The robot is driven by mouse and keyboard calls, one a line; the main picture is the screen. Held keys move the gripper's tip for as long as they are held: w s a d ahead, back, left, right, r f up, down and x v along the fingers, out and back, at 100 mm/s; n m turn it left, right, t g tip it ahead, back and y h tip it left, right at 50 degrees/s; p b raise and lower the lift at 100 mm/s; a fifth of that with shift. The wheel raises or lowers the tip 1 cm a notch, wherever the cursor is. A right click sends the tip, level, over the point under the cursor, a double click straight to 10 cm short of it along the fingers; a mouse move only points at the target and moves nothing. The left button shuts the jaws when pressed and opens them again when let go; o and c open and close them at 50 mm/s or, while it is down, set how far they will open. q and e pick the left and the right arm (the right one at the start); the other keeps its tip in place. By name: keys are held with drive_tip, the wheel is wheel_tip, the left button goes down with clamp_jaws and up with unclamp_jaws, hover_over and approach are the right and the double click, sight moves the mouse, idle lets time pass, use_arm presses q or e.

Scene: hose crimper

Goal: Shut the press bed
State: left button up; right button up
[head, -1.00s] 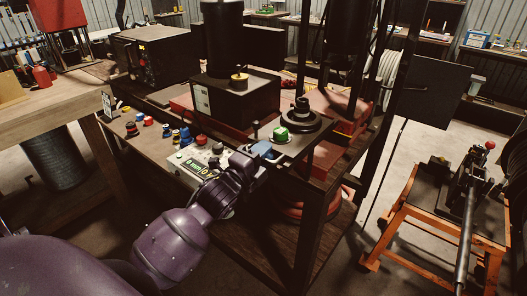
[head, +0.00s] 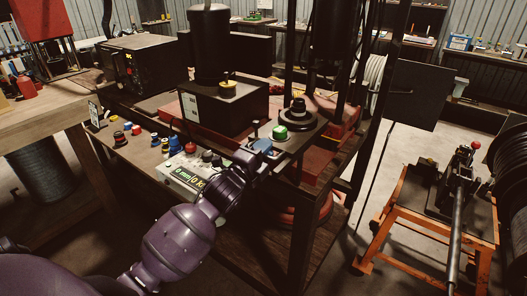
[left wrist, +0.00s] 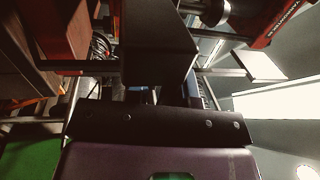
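The press bed looks to be the dark plate (head: 297,145) in the press frame's front. It carries a black stepped round piece (head: 298,115) and a green-topped knob (head: 280,132). My left gripper (head: 262,147) is at the plate's near left edge, close below the green knob, by a small blue part. It seems to touch the plate, but the contact is too small to be sure. Its fingers are too dark to tell open or shut. The left wrist view shows a dark block (left wrist: 155,45) close ahead, hiding most of the fingertips. My right gripper is not in view.
Coloured knobs and dies (head: 128,132) lie on the bench beyond. The press frame's dark post (head: 303,240) rises close right of my arm. An orange-legged cart (head: 385,215) stands at right.

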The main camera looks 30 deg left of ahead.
use_arm(q)
drive_tip(key=shift+o, duration=1.2)
drive_tip(key=shift+r, duration=0.55)
drive_tip(key=shift+s+f, duration=0.1)
drive_tip(key=shift+f, duration=0.2)
drive_tip(key=shift+s+a+f+b, duration=0.2)
drive_tip(key=shift+s+f, duration=0.1)
drive_tip(key=shift+s, duration=1.5)
drive_tip(key=shift+s+a+f+b, duration=0.15)
drive_tip(key=shift+s+f, duration=0.2)
drive_tip(key=shift+s, duration=1.4)
drive_tip(key=shift+s+a+f+b, duration=0.1)
drive_tip(key=shift+s+f+b, duration=0.15)
drive_tip(key=shift+s, duration=1.55)
